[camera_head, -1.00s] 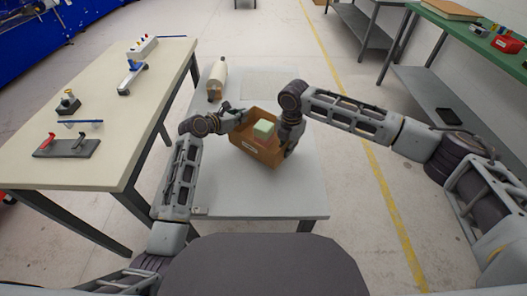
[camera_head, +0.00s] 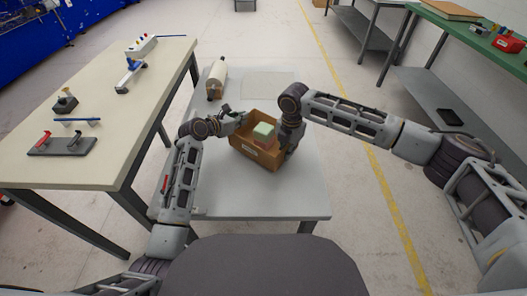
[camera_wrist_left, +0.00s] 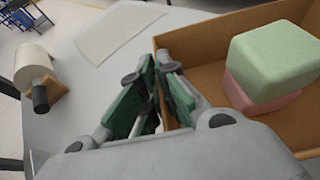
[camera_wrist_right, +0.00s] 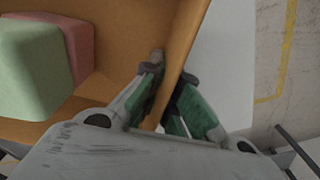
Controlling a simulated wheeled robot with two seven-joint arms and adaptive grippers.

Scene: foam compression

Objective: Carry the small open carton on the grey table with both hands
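The small open brown carton (camera_head: 262,160) is over the middle of the grey table (camera_head: 240,205); I cannot tell whether its bottom touches the tabletop. A green foam block (camera_head: 263,129) lies on a pink block (camera_wrist_left: 250,96) inside it. My left gripper (camera_wrist_left: 152,72) has one finger on each side of the carton's left wall and looks shut on it. My right gripper (camera_wrist_right: 167,70) straddles the opposite wall and looks shut on it. The arms hide parts of both side walls in the head view.
A roll on a wooden stand (camera_head: 216,82) and a pale flat sheet (camera_head: 268,86) lie at the table's far side. A cream bench (camera_head: 95,140) with tools stands left, and a green-topped bench (camera_head: 470,40) at upper right. The grey table's front is clear.

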